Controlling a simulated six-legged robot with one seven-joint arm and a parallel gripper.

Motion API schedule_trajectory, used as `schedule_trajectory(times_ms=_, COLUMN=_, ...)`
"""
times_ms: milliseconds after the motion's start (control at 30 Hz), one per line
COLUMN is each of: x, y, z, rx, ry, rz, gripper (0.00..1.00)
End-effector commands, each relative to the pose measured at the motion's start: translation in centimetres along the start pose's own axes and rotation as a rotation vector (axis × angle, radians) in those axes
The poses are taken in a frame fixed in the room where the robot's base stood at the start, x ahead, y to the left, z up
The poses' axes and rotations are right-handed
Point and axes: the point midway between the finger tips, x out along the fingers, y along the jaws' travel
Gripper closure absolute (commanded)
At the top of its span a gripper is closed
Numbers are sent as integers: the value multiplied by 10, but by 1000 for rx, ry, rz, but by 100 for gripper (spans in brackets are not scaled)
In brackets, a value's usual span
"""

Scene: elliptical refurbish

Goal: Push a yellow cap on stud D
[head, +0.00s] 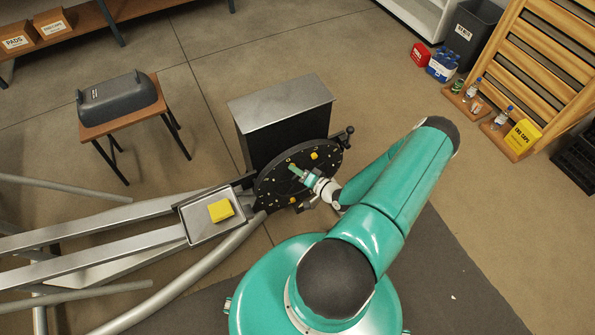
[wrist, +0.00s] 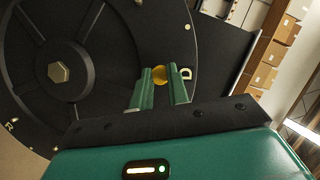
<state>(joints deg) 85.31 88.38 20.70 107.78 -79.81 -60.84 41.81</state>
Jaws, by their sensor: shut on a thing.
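The black disc (head: 272,187) stands upright on the machine, with brass-coloured studs near its rim. Yellow caps show on it in the head view, one at the upper right (head: 314,156) and one low on the disc (head: 293,200). My gripper (head: 297,171) is at the disc's face. In the wrist view my gripper (wrist: 160,78) is shut on a yellow cap (wrist: 160,75), right beside the white letter D (wrist: 186,74) on the disc. The cap covers the spot by the letter, so the stud is hidden. I cannot tell how far the cap is seated.
A metal tray (head: 184,222) on the frame holds a yellow block (head: 221,210). A grey cover (head: 118,98) lies on a stool at left. A black housing (head: 260,137) stands behind the disc. A slatted wooden rack (head: 545,60) and a bin (head: 470,35) are at right.

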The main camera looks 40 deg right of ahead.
Motion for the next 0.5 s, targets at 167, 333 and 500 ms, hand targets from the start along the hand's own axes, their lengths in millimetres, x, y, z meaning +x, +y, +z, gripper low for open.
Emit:
schedule_trajectory(times_ms=167, x=2, y=0, z=-1, rx=0, ry=0, rz=0, gripper=100)
schedule_trajectory(times_ms=333, x=4, y=0, z=-2, rx=-1, ry=0, rz=0, gripper=100)
schedule_trajectory(times_ms=500, x=5, y=0, z=-2, rx=-1, ry=0, rz=0, gripper=100)
